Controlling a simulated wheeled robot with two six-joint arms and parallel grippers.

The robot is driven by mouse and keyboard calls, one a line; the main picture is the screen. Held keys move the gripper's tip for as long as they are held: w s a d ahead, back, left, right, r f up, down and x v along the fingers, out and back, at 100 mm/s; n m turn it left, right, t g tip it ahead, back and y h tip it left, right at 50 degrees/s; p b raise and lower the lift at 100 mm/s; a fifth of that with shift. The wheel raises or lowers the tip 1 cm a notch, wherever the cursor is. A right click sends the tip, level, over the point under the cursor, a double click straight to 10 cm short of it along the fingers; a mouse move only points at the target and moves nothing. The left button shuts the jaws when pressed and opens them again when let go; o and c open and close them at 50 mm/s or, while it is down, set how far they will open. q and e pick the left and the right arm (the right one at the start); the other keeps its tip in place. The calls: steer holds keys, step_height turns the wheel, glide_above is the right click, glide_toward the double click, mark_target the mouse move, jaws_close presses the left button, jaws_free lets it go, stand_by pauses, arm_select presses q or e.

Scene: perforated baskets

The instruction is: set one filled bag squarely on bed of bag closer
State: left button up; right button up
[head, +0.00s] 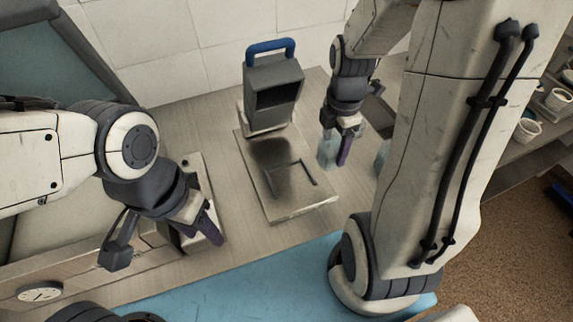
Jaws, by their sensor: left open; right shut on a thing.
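The bag closer (274,92) is a grey upright unit with a blue handle, standing near the wall. Its flat pale bed (300,208) extends toward me with a dark corner outline; no bag lies on it. A dark shadow falls on its far part. My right gripper (345,148), with purple fingers, is shut on a translucent greenish bag (327,153) just right of the bed. The fingers partly hide the bag. A similar translucent thing (382,156) shows further right, partly behind my arm. My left gripper (207,226) is open and empty, left of the bed.
A pale box-like thing (198,172) with a dark part stands under my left gripper. A round dial (40,292) is at lower left. A blue mat (240,285) lies in front. Several small cups (527,130) stand on a shelf at right.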

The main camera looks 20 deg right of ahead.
steer(key=w+a+f, duration=0.1)
steer(key=a+f, duration=0.2)
steer(key=w+a+f+p, duration=0.1)
steer(key=w+a+f, duration=0.1)
steer(key=f, duration=0.1)
steer(key=w+a+f+p, duration=0.1)
steer(key=a+f, duration=0.2)
steer(key=shift+w+a+f, duration=0.3)
steer(key=shift+w+f, duration=0.1)
steer(key=shift+f, duration=0.1)
